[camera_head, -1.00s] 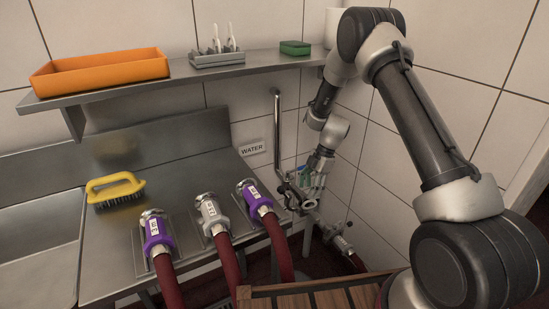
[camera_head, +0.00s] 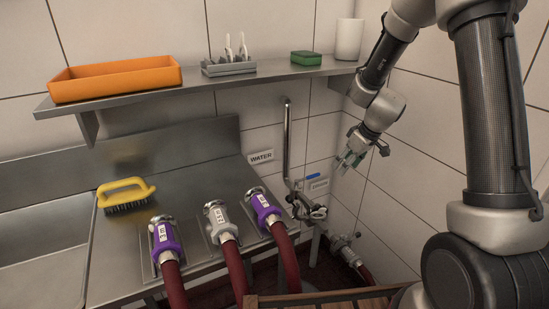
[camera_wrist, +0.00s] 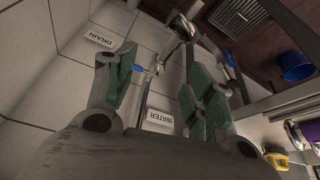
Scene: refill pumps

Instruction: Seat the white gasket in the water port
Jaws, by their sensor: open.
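My gripper (camera_head: 350,158) is open at the right, above and to the right of the water port (camera_head: 317,212). The port is at the pipework in the corner, below the blue valve handle (camera_head: 313,176). A small pale ring shows at the port's mouth. It is too small to tell whether this is the white gasket or metal, or how it sits. The WATER label (camera_head: 261,157) is on the wall left of the upright pipe, and it also shows in the wrist view (camera_wrist: 160,116).
Three red hoses with collared ends, two purple (camera_head: 164,238) (camera_head: 263,209) and one grey (camera_head: 219,221), rest on the steel counter (camera_head: 200,180). A yellow brush (camera_head: 126,193) lies left of them. A shelf above holds an orange tray (camera_head: 115,79) and a green sponge (camera_head: 306,58).

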